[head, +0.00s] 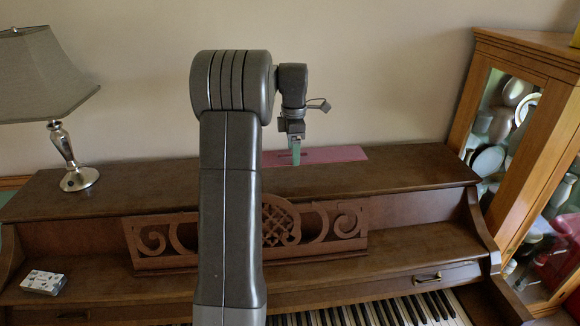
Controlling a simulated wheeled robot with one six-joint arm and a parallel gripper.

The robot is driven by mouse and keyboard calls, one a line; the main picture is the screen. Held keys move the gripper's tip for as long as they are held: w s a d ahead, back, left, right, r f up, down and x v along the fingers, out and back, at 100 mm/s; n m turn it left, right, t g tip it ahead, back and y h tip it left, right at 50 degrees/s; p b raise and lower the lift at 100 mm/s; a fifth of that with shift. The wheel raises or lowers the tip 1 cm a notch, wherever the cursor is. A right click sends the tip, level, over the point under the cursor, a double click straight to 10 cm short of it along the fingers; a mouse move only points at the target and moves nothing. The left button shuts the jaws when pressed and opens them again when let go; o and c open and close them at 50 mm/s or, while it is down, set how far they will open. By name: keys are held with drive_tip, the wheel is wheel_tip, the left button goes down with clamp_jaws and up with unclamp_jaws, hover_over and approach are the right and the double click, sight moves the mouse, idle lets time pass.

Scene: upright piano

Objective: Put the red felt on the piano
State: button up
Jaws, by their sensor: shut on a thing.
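The red felt (338,154) is a flat, thin strip at the back of the piano's top, close to the wall. It lies on the top or just above it; I cannot tell which. The dark brown upright piano (400,178) spans the view. My gripper (296,158) points down over the felt's left part, its greenish fingers shut on the felt. My arm and fingers hide some of the felt's left end and the piano top beside it.
A table lamp (65,150) stands on the left of the piano top. A small patterned box (44,282) lies on the lower ledge at left. The carved music stand (340,225) rises in front. A glass cabinet (500,110) stands at right. The top's right part is clear.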

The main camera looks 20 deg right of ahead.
sight(294, 178)
drive_tip(key=shift+f+p, duration=0.3)
drive_tip(key=shift+f, duration=3.3)
drive_tip(key=shift+s, duration=0.1)
drive_tip(key=shift+f, duration=0.15)
drive_tip(key=o, duration=1)
drive_tip(key=shift+o, duration=0.2)
wheel_tip(294, 178, up, 12)
drive_tip(key=shift+r, duration=0.2)
